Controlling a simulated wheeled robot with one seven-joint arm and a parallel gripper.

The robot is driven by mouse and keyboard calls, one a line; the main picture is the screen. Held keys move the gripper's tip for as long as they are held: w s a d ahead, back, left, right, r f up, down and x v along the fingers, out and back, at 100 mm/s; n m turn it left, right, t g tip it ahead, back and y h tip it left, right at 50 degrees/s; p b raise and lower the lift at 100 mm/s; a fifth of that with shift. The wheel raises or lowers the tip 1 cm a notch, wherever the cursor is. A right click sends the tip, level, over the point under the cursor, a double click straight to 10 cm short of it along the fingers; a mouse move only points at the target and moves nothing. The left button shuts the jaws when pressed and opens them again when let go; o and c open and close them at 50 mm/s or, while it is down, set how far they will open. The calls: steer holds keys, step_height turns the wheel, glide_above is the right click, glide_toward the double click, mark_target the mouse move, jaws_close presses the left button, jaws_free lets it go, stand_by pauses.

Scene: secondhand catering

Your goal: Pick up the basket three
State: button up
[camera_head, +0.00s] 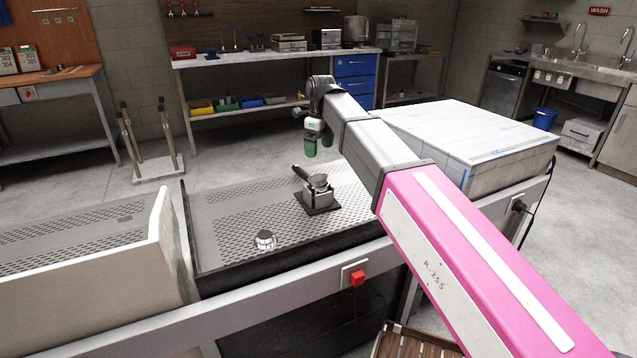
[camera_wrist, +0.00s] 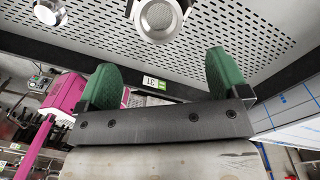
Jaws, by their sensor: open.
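A small round metal basket (camera_head: 265,240) sits on the perforated tray (camera_head: 235,215), near its front edge. A metal portafilter with a dark handle (camera_head: 318,183) rests in a dark-based stand (camera_head: 318,205) farther back. In the wrist view, a round metal cup (camera_wrist: 158,16) shows at the top centre and a smaller metal piece (camera_wrist: 48,10) at the top left, both cut by the frame edge. I read no number on either. My gripper (camera_head: 319,146) has green fingers and is behind and above the portafilter stand. In the wrist view, the fingers (camera_wrist: 165,72) are apart and empty.
A large film-covered box (camera_head: 470,140) stands to the right of the tray. A pale upright panel (camera_head: 165,240) borders its left side. A red switch (camera_head: 357,278) is on the front rail. A small printed tag (camera_wrist: 155,84) shows between my fingers. Most of the tray is clear.

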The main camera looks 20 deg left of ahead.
steer(key=f, duration=1)
steer(key=shift+s+f, duration=0.2)
steer(key=shift+s, duration=0.15)
steer(key=c, duration=0.7)
steer(key=shift+r, duration=0.1)
